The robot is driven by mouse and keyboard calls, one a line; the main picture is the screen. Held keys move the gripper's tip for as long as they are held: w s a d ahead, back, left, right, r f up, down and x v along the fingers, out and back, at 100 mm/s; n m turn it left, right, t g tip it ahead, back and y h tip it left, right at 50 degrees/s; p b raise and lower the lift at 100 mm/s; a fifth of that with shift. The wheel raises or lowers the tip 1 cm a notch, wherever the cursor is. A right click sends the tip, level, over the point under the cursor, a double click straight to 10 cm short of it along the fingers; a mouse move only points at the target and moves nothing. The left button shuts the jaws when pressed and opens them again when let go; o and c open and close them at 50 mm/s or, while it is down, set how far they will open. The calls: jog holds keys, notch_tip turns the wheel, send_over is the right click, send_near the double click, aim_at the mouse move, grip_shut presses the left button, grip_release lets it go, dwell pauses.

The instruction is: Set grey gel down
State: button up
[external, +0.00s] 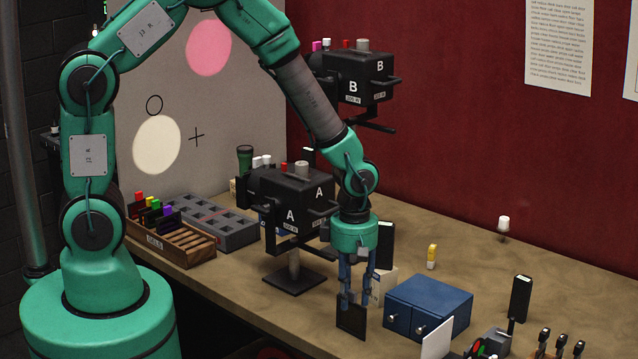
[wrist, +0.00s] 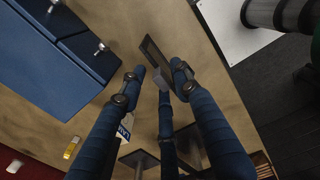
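The grey gel is a thin, dark square plate (external: 352,318). It hangs upright below my gripper (external: 356,297) near the front of the table, just left of a blue drawer box. In the wrist view the gel (wrist: 152,50) shows nearly edge-on between the fingers of my gripper (wrist: 159,70). The fingers are closed around its upper part. I cannot tell whether its lower edge touches the table.
The blue drawer box (external: 428,305) stands close on the right. Lamp A (external: 290,205) on its stand is close on the left. A wooden gel rack (external: 185,245) and a grey tray (external: 225,232) are farther left. Black and white items crowd the front right.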

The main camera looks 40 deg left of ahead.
notch_tip(320, 180, up, 10)
jog(key=shift+r, duration=0.1)
dwell(0.4)
dwell(0.5)
jog(key=shift+r, duration=0.2)
jog(key=s+a+r+m+t, duration=0.1)
jog(key=s+a+r+m, duration=0.1)
jog(key=a+r+m, duration=0.5)
jog(key=s+a+r+m+t, duration=0.1)
jog(key=a+r+m+t, duration=0.1)
jog(key=a+r, duration=0.9)
jog(key=s+a+r+m+t, duration=0.2)
jog(key=s+a+r+m, duration=0.7)
jog(key=s+r, duration=0.2)
jog(key=shift+s+a+r+m+t, duration=0.15)
jog(key=shift+s+m+t, duration=0.2)
jog(key=shift+s, duration=0.9)
